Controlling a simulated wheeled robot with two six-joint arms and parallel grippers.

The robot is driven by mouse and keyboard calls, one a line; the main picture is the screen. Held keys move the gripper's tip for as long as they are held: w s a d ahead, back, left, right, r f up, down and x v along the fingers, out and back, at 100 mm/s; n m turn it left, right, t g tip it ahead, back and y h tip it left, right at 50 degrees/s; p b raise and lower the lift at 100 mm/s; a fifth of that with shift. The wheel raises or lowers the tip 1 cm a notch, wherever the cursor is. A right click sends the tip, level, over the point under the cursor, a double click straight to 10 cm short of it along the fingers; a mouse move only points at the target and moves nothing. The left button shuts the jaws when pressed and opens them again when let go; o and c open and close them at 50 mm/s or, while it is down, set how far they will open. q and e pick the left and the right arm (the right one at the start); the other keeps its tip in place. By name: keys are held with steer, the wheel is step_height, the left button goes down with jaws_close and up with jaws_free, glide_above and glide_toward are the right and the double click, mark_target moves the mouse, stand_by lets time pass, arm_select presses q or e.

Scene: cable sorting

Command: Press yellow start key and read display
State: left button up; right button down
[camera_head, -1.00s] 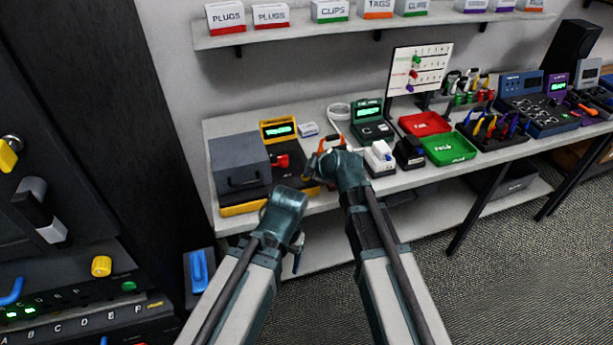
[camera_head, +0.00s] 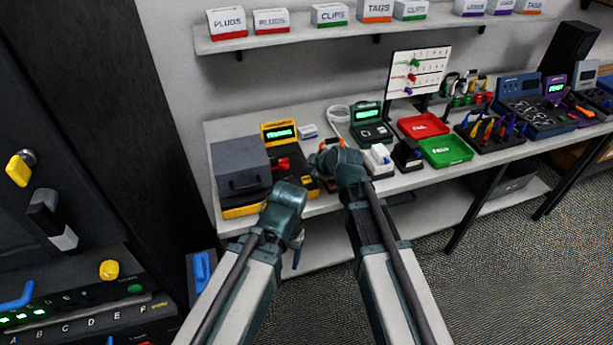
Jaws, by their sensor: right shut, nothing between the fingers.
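The yellow-framed tester has a lit green display (camera_head: 280,132) at the back left of the bench; its characters are too small to read. Its grey lidded box (camera_head: 240,165) stands on a yellow base (camera_head: 243,211) to the left, with a red part (camera_head: 283,163) beside it. My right gripper (camera_head: 322,162) is shut and empty, low over the tester's right front part. I cannot make out the yellow start key; my arms cover much of that area. My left gripper (camera_head: 297,243) hangs in front of the bench edge, its fingers mostly hidden behind my own wrist.
A white plug block (camera_head: 377,157) and a black block (camera_head: 407,153) stand close to the right of my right gripper. A green-screen unit (camera_head: 369,122), a red tray (camera_head: 422,126) and a green tray (camera_head: 446,151) lie beyond. A shelf with boxes (camera_head: 330,14) runs above.

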mark_target(309, 181)
steer(key=shift+r+p, duration=1.5)
steer(key=shift+r, duration=0.4)
steer(key=shift+f, duration=0.1)
steer(key=s+d+f+m+g+h, duration=0.1)
steer(key=s+f+m+g+h, duration=0.1)
steer(key=s, duration=0.6)
steer(key=s+d+f+m+g+h, duration=0.2)
steer(key=s+m, duration=0.3)
steer(key=s, duration=0.4)
steer(key=s+d+f+m+g+h, duration=0.2)
steer(key=s+m+g, duration=0.2)
steer(key=s, duration=0.5)
steer(key=shift+f, duration=0.25)
